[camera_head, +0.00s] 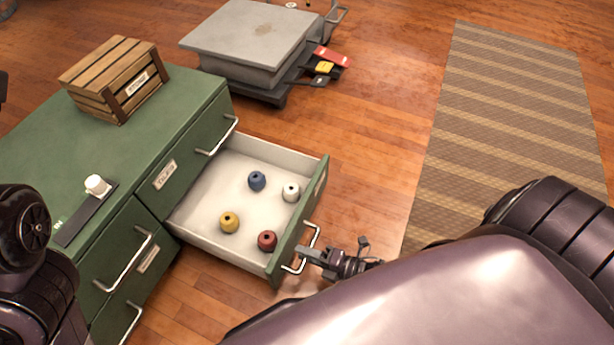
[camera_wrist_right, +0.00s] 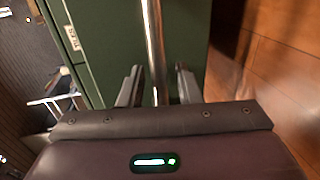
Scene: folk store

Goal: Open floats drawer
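The open drawer (camera_head: 205,215) sticks far out of the green cabinet (camera_head: 75,140). Inside stand a blue float (camera_head: 257,181), a white float (camera_head: 290,192), a yellow float (camera_head: 229,222) and a red float (camera_head: 267,240). The metal drawer handle (camera_head: 313,240) is on its green front. My right gripper (camera_head: 306,252) is at the handle's lower part. In the right wrist view, its two fingers (camera_wrist_right: 158,85) stand apart on either side of the handle bar (camera_wrist_right: 155,40), with narrow gaps showing. My left arm shows at the left edge; its gripper is out of view.
A wooden crate (camera_head: 115,80) and a white knob-like item (camera_head: 97,185) are on the cabinet top. Other drawers in the cabinet look shut. A striped rug (camera_head: 510,120) lies on the wooden floor at right.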

